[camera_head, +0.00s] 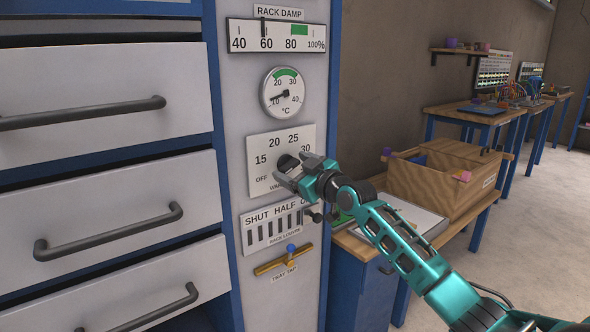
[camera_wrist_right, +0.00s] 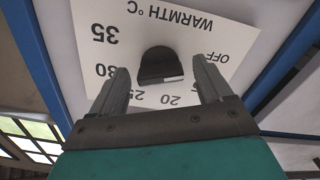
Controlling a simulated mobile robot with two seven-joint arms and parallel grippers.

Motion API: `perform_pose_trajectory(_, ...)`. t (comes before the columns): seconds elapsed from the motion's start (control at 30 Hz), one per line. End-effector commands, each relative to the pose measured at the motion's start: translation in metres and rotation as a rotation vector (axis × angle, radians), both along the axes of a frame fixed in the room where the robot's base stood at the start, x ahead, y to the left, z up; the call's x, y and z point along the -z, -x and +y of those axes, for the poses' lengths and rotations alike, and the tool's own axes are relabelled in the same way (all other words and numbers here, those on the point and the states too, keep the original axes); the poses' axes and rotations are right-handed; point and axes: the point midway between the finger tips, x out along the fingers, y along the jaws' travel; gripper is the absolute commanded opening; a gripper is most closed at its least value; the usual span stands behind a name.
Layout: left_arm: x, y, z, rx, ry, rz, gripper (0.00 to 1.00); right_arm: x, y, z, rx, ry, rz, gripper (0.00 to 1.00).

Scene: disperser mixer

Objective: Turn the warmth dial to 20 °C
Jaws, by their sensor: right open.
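The warmth dial is a dark knob (camera_head: 287,162) on a white plate (camera_head: 257,150) marked OFF, 15, 20, 25, 30 and more. In the right wrist view the knob (camera_wrist_right: 158,62) appears upside down with the plate. Its pale mark is on the edge facing the lower figures, near the 20 side; the exact setting is hard to tell. My right gripper (camera_head: 299,174) is open at the dial. In the wrist view its two fingers (camera_wrist_right: 160,74) stand on either side of the knob, with gaps showing. The 15 is hidden there. My left gripper is not in view.
Above are a °C gauge (camera_head: 283,93), its needle near 10, and a rack damp scale (camera_head: 277,37). Below are a louvre slider panel (camera_head: 274,229) and a brass tray tap (camera_head: 284,260). Drawers with handles (camera_head: 110,235) stand left; a bench with a wooden box (camera_head: 425,185) stands right.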

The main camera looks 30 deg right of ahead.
Motion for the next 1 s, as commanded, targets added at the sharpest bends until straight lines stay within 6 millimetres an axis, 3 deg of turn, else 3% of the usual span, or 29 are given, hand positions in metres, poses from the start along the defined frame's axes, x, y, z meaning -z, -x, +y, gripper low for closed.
perform_pose_trajectory(0.07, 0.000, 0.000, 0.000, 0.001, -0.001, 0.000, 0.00, 0.000, 0.000, 0.000, 0.000, 0.000, 0.000, 0.76)
perform_pose_trajectory(0.6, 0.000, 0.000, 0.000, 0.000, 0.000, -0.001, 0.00, 0.000, 0.000, 0.000, 0.000, -0.001, 0.000, 0.24)
perform_pose_trajectory(1.0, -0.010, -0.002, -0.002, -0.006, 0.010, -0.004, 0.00, -0.001, 0.000, 0.000, 0.000, -0.075, 0.007, 0.23)
